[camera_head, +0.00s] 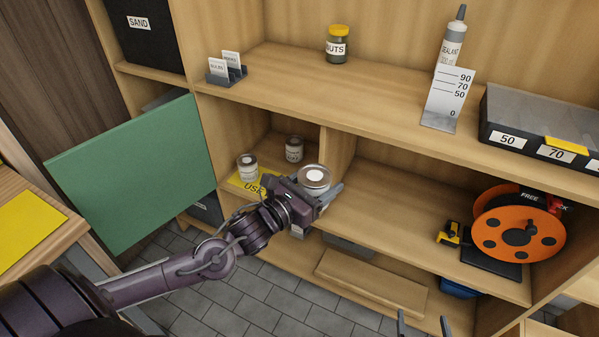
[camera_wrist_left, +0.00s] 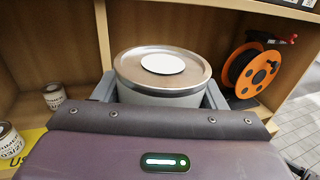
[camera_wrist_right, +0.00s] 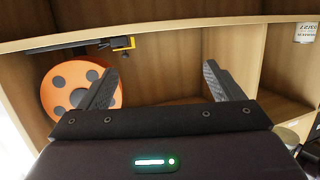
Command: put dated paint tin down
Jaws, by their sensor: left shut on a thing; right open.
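My left gripper (camera_head: 318,195) is shut on a paint tin (camera_head: 314,177) in front of the middle shelf, near the divider. The tin has a metal rim and a white disc on its lid, and appears upright. In the left wrist view the tin (camera_wrist_left: 163,68) sits between the fingers; its label is hidden. Two smaller labelled tins stand on the shelf, a front one (camera_head: 247,168) and one behind it (camera_head: 294,149). A yellow mat (camera_head: 246,181) with partly hidden lettering lies beside them. My right gripper (camera_wrist_right: 160,85) is open and empty; its fingertips (camera_head: 424,326) show at the bottom of the head view.
A green door panel (camera_head: 135,172) stands open at left. An orange reel (camera_head: 520,232) and a yellow tool (camera_head: 452,234) occupy the right compartment. A vertical divider (camera_head: 337,155) separates the compartments. Upper shelf holds a jar (camera_head: 337,44), a sealant tube (camera_head: 453,45) and a marked gauge (camera_head: 448,97).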

